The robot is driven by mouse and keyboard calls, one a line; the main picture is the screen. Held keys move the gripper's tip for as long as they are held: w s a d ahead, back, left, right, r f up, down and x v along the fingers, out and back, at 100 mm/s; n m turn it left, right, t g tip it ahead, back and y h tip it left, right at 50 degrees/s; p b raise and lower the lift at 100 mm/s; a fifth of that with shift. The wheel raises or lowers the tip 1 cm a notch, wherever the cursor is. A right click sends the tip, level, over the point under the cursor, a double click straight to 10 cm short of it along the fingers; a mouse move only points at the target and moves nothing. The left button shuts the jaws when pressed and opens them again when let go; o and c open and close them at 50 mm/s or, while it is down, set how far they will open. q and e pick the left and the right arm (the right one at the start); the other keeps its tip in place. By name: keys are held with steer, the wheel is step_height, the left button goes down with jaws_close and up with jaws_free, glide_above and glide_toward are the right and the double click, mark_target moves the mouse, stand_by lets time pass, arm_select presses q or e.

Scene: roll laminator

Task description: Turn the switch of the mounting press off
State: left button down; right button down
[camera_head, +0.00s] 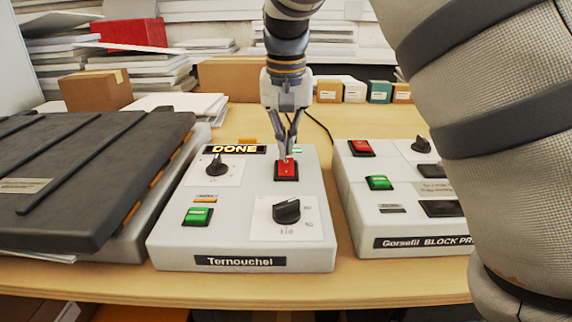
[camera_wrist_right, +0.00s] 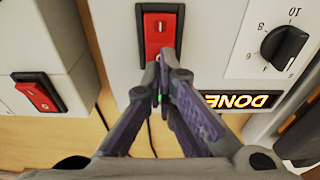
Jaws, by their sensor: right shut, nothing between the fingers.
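The grey control box labelled "Ternouchel" (camera_head: 170,240) has a red rocker switch (camera_head: 287,172) in a black frame. A sign reading "DONE" (camera_head: 234,149) is at its back edge. My right gripper (camera_head: 289,157) is shut and empty, pointing down at the rear end of this switch. In the right wrist view, the switch (camera_wrist_right: 160,24) shows white marks, and the gripper's fingertips (camera_wrist_right: 164,58) overlap its lower end. I cannot tell whether they touch it. The fingers hide part of that end. My left gripper is not in view.
A second box labelled "Gorsefil BLOCK PR..." (camera_head: 345,215) stands at the right with its own red switch (camera_head: 361,148). A green button (camera_head: 198,215) and dark knobs are on the Ternouchel box. A dark-lidded machine (camera_head: 80,170) stands at the left. Small cartons line the back.

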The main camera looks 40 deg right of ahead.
mark_target(286, 161)
steer(key=shift+f, duration=0.95)
stand_by(0.3)
steer(key=shift+r, duration=3.55)
